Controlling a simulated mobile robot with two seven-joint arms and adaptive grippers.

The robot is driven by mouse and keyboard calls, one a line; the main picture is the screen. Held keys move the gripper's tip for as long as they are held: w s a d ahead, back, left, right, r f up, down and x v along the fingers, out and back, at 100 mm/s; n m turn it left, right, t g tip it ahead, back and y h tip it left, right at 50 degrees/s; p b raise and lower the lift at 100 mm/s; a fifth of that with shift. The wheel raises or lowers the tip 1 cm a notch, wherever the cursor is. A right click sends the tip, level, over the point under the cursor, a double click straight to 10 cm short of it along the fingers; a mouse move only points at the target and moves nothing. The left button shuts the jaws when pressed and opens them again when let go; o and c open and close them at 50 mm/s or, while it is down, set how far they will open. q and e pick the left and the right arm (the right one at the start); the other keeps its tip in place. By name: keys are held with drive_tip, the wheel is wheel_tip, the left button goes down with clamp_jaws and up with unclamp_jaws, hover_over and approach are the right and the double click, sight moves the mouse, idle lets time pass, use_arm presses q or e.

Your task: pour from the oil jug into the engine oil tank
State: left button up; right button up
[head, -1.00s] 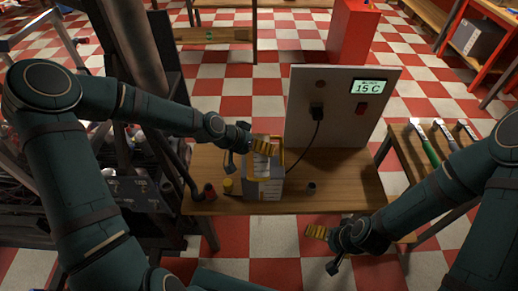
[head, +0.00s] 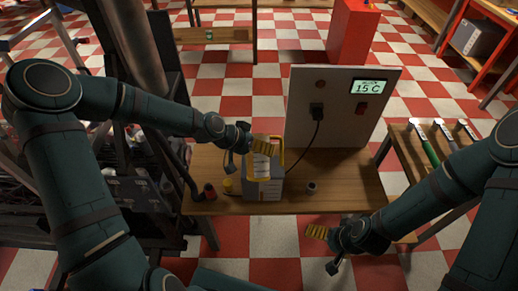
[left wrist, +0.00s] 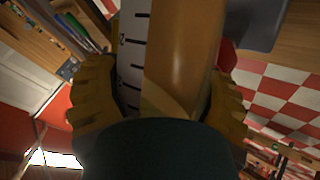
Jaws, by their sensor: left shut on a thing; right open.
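The oil jug (head: 264,168) is a clear vessel with a yellow edge, over the middle of the wooden bench. In the left wrist view, the jug (left wrist: 182,55) shows a white scale strip and amber oil. My left gripper (head: 264,147) is shut on it, with yellow fingers on both sides. A grey block (head: 264,193) shows just below the jug; it may be the engine oil tank, but the jug and gripper hide much of it. I cannot tell whether the two touch. My right gripper (head: 318,232) is open and empty in front of the bench's front edge.
A pale panel (head: 340,105) with a 15 C display, a red switch and a black cable stands behind. Hammers (head: 424,142) lie on the right table.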

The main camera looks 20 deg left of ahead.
use_arm(q)
drive_tip(key=shift+f+g+p, duration=0.15)
drive_tip(key=shift+g+p, duration=0.15)
drive_tip(key=shift+p, duration=0.15)
idle(2.6)
drive_tip(key=shift+n+g+p, duration=0.4)
drive_tip(key=shift+g+p, duration=0.05)
drive_tip(key=shift+g, duration=0.05)
drive_tip(key=shift+h, duration=0.3)
idle(2.7)
drive_tip(key=shift+f+g+p, duration=0.1)
drive_tip(key=shift+g+p, duration=0.3)
idle(1.1)
